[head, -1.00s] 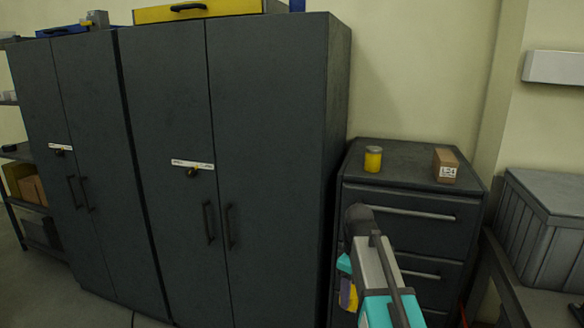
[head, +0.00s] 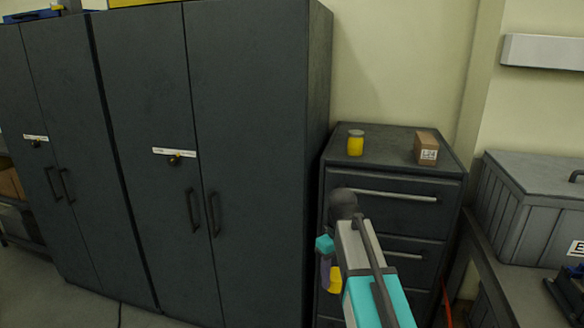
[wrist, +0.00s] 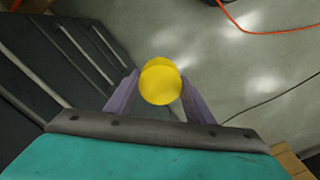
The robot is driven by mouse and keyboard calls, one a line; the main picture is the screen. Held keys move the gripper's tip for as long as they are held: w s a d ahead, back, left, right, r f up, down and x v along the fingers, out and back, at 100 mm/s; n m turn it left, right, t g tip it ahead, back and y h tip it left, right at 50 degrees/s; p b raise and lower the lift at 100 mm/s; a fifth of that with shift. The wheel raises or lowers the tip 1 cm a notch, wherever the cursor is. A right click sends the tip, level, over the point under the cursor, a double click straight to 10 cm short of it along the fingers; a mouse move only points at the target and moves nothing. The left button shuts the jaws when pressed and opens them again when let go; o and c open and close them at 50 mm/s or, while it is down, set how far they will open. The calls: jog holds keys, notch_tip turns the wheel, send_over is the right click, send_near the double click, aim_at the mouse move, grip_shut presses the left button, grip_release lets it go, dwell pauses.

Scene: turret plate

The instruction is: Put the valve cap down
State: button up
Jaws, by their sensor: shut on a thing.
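The valve cap is a yellow round piece (wrist: 160,84) held between the two purple fingers of my gripper (wrist: 159,78) in the wrist view. In the head view a yellow bit of it (head: 336,279) shows beside my gripper (head: 328,272), low in front of the drawer cabinet (head: 388,216). The gripper is shut on the cap, pointing down. The cap is held in the air, with grey floor beneath it in the wrist view. My arm hides part of the drawer fronts.
On the drawer cabinet's top stand a yellow jar with a grey lid (head: 355,144) and a brown labelled box (head: 426,149); there is bare room around them. Tall dark lockers (head: 250,120) stand at the left. A grey ribbed crate (head: 510,215) sits on a bench at the right.

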jog(key=s+f+m, duration=0.5)
jog(key=s+f, duration=0.1)
jog(key=f, duration=0.6)
jog(key=shift+s+f+m, duration=0.2)
jog(key=shift+s+m, duration=0.1)
jog(key=shift+a, duration=0.1)
